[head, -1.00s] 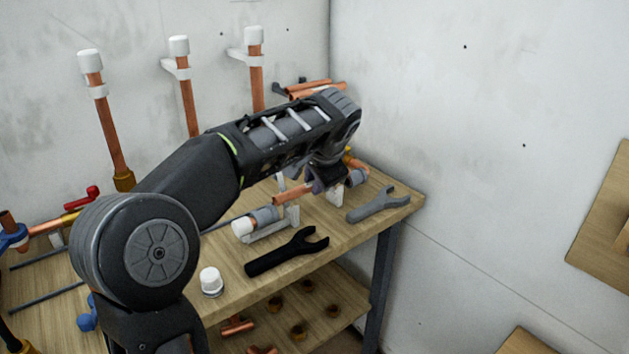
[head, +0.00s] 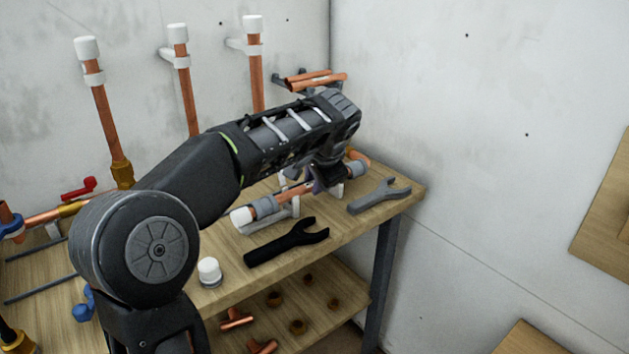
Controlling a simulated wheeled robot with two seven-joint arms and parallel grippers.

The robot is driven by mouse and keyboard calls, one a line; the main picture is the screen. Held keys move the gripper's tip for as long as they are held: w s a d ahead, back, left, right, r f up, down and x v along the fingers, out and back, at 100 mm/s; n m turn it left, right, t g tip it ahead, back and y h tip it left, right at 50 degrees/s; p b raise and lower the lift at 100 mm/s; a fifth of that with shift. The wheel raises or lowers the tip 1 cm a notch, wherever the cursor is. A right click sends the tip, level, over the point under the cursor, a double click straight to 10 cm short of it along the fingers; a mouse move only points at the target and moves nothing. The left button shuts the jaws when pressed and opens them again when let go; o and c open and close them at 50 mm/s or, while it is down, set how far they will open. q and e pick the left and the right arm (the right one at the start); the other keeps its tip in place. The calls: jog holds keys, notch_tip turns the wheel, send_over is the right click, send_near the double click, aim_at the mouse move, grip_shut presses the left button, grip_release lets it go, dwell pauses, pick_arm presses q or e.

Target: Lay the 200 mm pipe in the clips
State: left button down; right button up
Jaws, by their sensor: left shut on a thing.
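My left gripper (head: 325,182) reaches over the back right of the bench. It is shut on the copper pipe (head: 293,191), and the wrist hides much of the grip. The pipe lies low, in line with a grey sleeve (head: 264,206) and a white cap (head: 241,217) at its left. White clips stand here, one below the pipe (head: 295,207) and one to the right of the gripper (head: 337,190). I cannot tell whether the pipe is seated in them. My right gripper is not in view.
A loose white cap (head: 209,270) stands near the front edge. Capped vertical pipes (head: 186,95) line the back wall. Copper pipes (head: 318,80) rest on a wall rack behind my arm.

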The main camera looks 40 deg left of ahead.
pick_arm(q)
jog(key=c, duration=1.2)
grip_release()
jog(key=shift+c, duration=0.2)
jog(key=p+v, duration=0.1)
jog(key=v, duration=0.7)
jog(key=shift+f, duration=0.1)
